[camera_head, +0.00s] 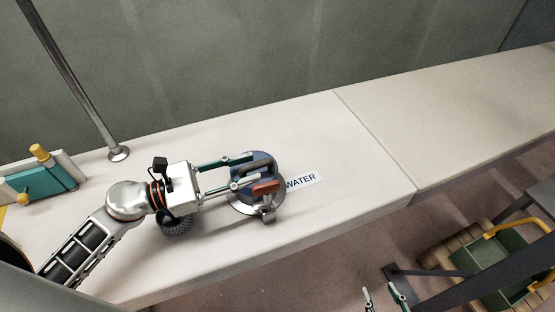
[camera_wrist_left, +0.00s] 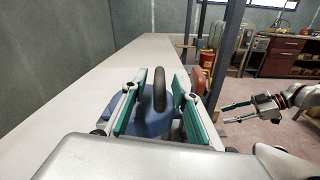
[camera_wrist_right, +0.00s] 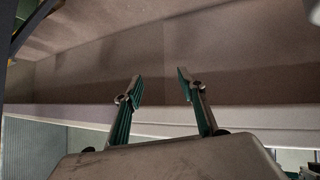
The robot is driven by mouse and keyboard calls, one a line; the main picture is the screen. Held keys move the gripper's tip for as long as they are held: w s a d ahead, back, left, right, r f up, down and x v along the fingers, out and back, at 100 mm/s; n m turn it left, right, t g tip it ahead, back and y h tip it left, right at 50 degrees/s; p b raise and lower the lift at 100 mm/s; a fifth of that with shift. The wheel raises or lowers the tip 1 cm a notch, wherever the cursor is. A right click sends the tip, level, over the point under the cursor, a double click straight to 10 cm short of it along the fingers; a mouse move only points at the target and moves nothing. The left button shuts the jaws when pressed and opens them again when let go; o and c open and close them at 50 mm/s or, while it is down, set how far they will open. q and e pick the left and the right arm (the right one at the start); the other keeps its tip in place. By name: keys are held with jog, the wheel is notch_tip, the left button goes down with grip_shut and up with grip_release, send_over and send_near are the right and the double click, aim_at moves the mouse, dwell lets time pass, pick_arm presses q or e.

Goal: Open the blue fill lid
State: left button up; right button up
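The blue fill lid (camera_head: 262,160) sits on a round metal ring on the white deck, next to a WATER label (camera_head: 302,181). The lid appears closed. It has a dark arched grip (camera_wrist_left: 160,90), a red-orange handle (camera_head: 266,187) and a small metal latch (camera_head: 267,213) at its near side. My left gripper (camera_head: 244,171) is over the lid with its fingers spread on either side of the dark grip; a gap shows between grip and fingers in the left wrist view. The fingers hide part of the lid. My right gripper (camera_head: 380,292) is open and empty, low beyond the deck's front edge.
A metal post (camera_head: 118,152) and a teal and white box with yellow knobs (camera_head: 40,178) stand left on the deck. The deck right of the label is clear. A green crate with a yellow handle (camera_head: 490,262) is at lower right.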

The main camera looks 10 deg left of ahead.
aim_at(267, 162)
pick_arm(q)
jog(key=x, duration=0.1)
jog(key=p+x, duration=0.1)
jog(key=x, duration=0.1)
jog(key=shift+w+d+r, duration=0.2)
jog(key=shift+d+r, duration=0.05)
jog(key=shift+r, duration=0.15)
jog(key=x, duration=0.3)
jog(key=shift+w+f+p, duration=0.1)
jog(key=shift+f+p, duration=0.05)
jog(key=shift+p, duration=0.15)
jog(key=shift+w+d+f, duration=0.1)
jog(key=shift+w+d, duration=0.1)
jog(key=shift+d, duration=0.15)
pick_arm(e)
jog(key=shift+w+a+r, duration=0.25)
jog(key=shift+a+r, duration=0.1)
jog(key=shift+r, duration=0.4)
pick_arm(q)
jog(key=shift+c, duration=0.5)
pick_arm(e)
jog(key=shift+s, duration=0.1)
pick_arm(q)
grip_shut()
pick_arm(e)
jog(key=shift+s+d+f, duration=0.1)
jog(key=shift+s, duration=0.15)
